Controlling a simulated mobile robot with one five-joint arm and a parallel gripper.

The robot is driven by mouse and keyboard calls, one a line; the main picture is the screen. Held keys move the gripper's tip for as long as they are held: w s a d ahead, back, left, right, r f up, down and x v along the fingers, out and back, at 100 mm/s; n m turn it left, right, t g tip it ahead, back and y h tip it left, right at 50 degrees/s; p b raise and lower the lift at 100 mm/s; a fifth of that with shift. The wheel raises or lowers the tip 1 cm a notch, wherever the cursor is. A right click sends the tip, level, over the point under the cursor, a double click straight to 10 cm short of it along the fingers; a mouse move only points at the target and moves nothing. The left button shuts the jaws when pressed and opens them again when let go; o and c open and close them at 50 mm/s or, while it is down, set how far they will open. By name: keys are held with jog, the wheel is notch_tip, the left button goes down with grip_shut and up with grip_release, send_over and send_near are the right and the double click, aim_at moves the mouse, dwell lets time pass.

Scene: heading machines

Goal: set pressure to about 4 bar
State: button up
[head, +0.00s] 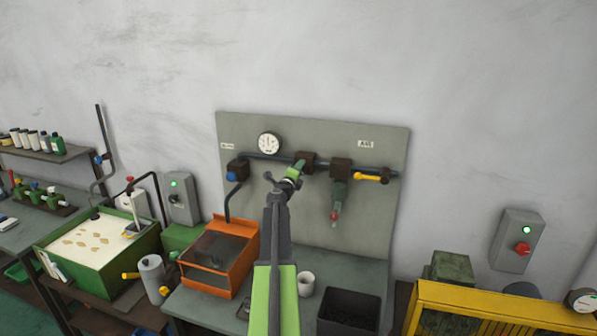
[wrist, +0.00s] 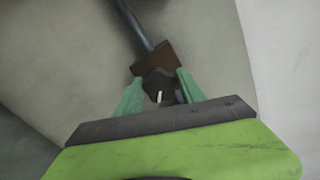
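A round white pressure gauge (head: 268,143) sits on the pipe at the upper left of the grey wall panel; its needle is too small to read. To its right is a brown regulator block (head: 306,159), also in the wrist view (wrist: 155,62). A dark knob (wrist: 158,86) with a white mark faces my wrist camera below the block. My gripper (head: 296,170) is raised to this block and hides most of the knob in the head view. In the wrist view its green fingers (wrist: 160,80) stand on both sides of the knob; I cannot tell whether they press on it.
A blue knob (head: 231,176) is left on the pipe; a yellow lever (head: 367,177) and a hanging red-tipped fitting (head: 335,213) are right. Below stand an orange bin (head: 243,265), a white cup (head: 306,284) and a black box (head: 349,310). The wall above is clear.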

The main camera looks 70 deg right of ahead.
jog(key=o, duration=0.4)
jog(key=s+a, duration=0.1)
jog(key=a, duration=1.6)
jog(key=shift+a, duration=0.2)
